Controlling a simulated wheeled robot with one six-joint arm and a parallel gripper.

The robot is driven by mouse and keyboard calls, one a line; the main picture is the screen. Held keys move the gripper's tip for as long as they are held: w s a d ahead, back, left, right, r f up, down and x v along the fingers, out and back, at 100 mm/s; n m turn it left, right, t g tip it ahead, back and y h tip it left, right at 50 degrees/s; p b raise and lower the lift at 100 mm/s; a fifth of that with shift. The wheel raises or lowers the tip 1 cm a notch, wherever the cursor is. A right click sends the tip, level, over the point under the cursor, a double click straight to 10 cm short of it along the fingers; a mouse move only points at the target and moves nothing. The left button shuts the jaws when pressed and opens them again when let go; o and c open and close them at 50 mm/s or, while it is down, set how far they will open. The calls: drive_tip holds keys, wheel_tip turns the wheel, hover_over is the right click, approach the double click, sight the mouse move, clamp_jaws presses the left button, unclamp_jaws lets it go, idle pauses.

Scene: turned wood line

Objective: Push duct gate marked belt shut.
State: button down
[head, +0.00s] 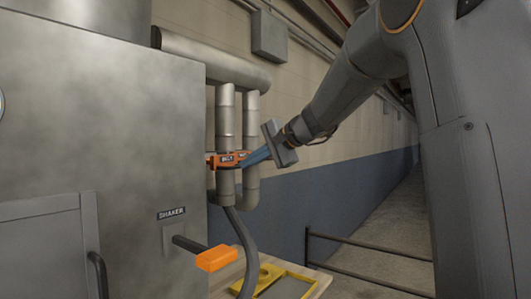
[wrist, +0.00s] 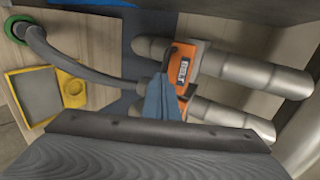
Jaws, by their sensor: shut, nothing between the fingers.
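The orange duct gate marked BELT (head: 227,159) sits across the nearer of two upright metal ducts, left of centre in the head view. In the wrist view an orange gate with a dark label plate (wrist: 183,67) sits on the upper duct. My gripper (head: 244,161) is shut and empty, its blue fingers pointing left at the gate's right end. In the wrist view the fingertips (wrist: 160,80) are close beside the orange gate; I cannot tell whether they touch it. The fingers partly cover a second orange piece at the other duct.
A grey cabinet marked SHAKER (head: 171,213) fills the left, with an orange-ended handle (head: 216,258) sticking out below the gate. A dark hose (head: 246,250) runs down to a wooden bench with a yellow tray (wrist: 41,95). A dark railing (head: 370,245) stands at the right.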

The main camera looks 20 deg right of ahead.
sight(228, 160)
drive_tip(key=shift+w+a+f, duration=0.15)
drive_tip(key=shift+w+a, duration=0.25)
drive_tip(key=shift+w, duration=0.25)
drive_tip(key=w+a, duration=0.1)
drive_tip(key=w, duration=0.1)
drive_tip(key=w+a, duration=0.3)
drive_tip(key=w, duration=0.1)
drive_tip(key=shift+w+a, duration=0.35)
drive_tip(key=shift+a, duration=0.05)
drive_tip(key=shift+w+a, duration=0.25)
drive_tip(key=shift+w, duration=0.05)
drive_tip(key=shift+a, duration=0.1)
